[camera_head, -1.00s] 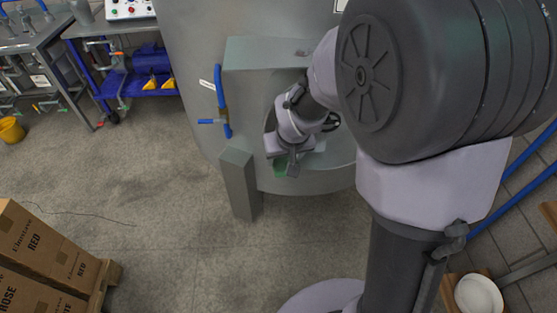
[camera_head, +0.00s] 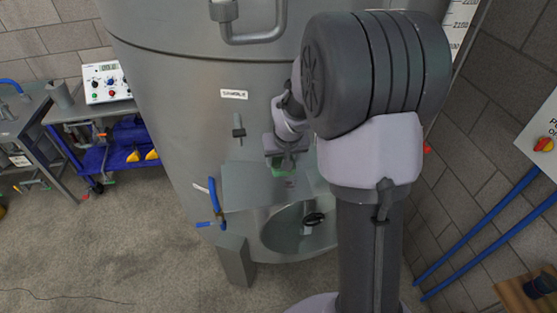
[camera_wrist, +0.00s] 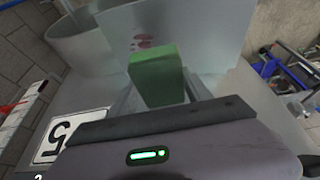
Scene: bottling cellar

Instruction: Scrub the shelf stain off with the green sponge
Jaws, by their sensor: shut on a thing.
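My gripper (camera_head: 284,158) is shut on the green sponge (camera_wrist: 157,76), whose lower edge also shows below the jaws in the head view (camera_head: 279,173). The sponge is over the back right part of the grey metal shelf (camera_head: 243,184) on the tank's front. In the wrist view the shelf (camera_wrist: 195,35) lies beyond the sponge. A dark red stain (camera_wrist: 143,42) shows on it, just past the sponge's far end and partly hidden by it. The sponge looks apart from the stain; I cannot tell if it touches the shelf.
The big steel tank (camera_head: 180,90) stands close behind the shelf. A round open hatch (camera_head: 290,228) lies below it. A blue-handled valve (camera_head: 215,203) sits at the shelf's left. A bench with a control box (camera_head: 105,82) stands at left.

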